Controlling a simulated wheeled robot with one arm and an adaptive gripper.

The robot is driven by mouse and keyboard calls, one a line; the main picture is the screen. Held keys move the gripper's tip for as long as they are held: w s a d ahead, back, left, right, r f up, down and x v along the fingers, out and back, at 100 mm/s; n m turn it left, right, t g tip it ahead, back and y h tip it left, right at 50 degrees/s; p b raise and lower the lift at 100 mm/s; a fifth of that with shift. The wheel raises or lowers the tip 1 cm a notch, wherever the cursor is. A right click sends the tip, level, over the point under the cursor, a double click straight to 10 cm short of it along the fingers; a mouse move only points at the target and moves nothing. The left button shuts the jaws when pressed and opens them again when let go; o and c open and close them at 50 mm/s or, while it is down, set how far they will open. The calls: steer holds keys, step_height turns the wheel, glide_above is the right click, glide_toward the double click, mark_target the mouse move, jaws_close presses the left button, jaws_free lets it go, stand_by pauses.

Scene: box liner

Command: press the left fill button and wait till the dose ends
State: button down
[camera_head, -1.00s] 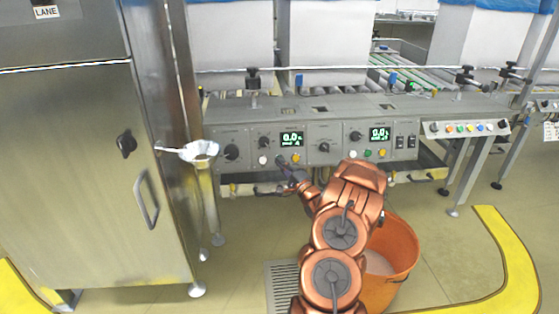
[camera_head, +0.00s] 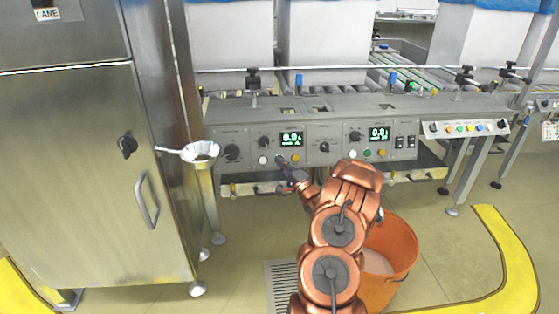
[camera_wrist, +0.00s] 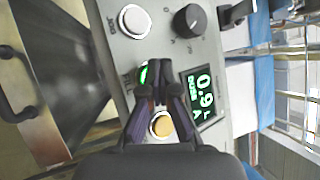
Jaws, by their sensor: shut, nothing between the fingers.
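The left fill panel has a lit green display (camera_head: 291,139) with a white button (camera_head: 263,160) and an orange button (camera_head: 298,175) below it. My gripper (camera_head: 284,163) is at this row, between white and orange, and hides the green button in the head view. In the wrist view, my shut, empty gripper (camera_wrist: 157,82) has its tips at the lit green button (camera_wrist: 143,75), partly covering it. Contact cannot be told. The white button (camera_wrist: 134,21), orange button (camera_wrist: 161,124) and lit display (camera_wrist: 202,97) show around it.
A second display (camera_head: 379,133) with white, green and orange buttons is to the right. A funnel-like cup (camera_head: 200,151) sticks out beside the steel cabinet (camera_head: 90,180). An orange bucket (camera_head: 398,255) stands on the floor behind my arm. White lined boxes (camera_head: 327,45) stand on the rollers.

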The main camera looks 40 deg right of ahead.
steer(key=shift+s, duration=0.1)
steer(key=shift+s+a+r+p, duration=0.25)
steer(key=shift+s+a+p, duration=0.25)
steer(key=shift+p, duration=0.1)
steer(key=s+a, duration=0.1)
steer(key=s+a+r+p, duration=0.1)
steer(key=s+p, duration=0.1)
steer(key=shift+s+a+r, duration=0.3)
steer(key=shift+s+a, duration=0.1)
stand_by(0.7)
